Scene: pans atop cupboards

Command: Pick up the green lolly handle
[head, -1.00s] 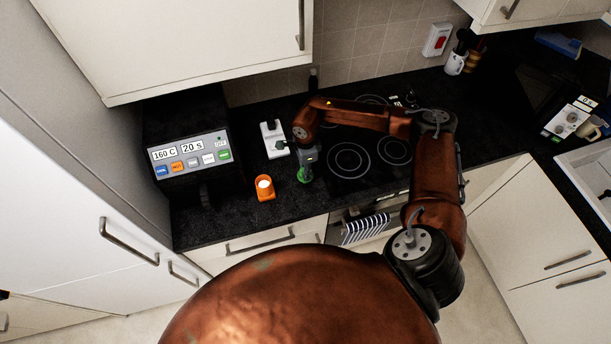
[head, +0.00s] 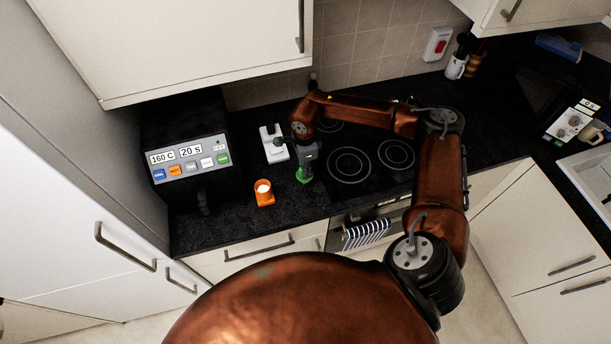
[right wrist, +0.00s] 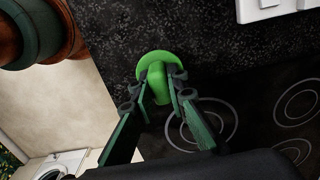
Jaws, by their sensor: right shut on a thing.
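The green lolly handle (right wrist: 157,66) has a round green disc with a stem. In the right wrist view my right gripper (right wrist: 164,88) is shut on its stem, one finger on each side. In the head view the green handle (head: 304,174) shows just below my right gripper (head: 306,160), over the dark worktop left of the hob. I cannot tell whether the handle touches the worktop. My left gripper is not in view.
An orange holder with a white top (head: 264,193) stands to the left on the worktop (head: 225,228). A white device (head: 273,143) is behind it. A grey control box (head: 188,160) stands further left. The hob (head: 370,158) lies to the right.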

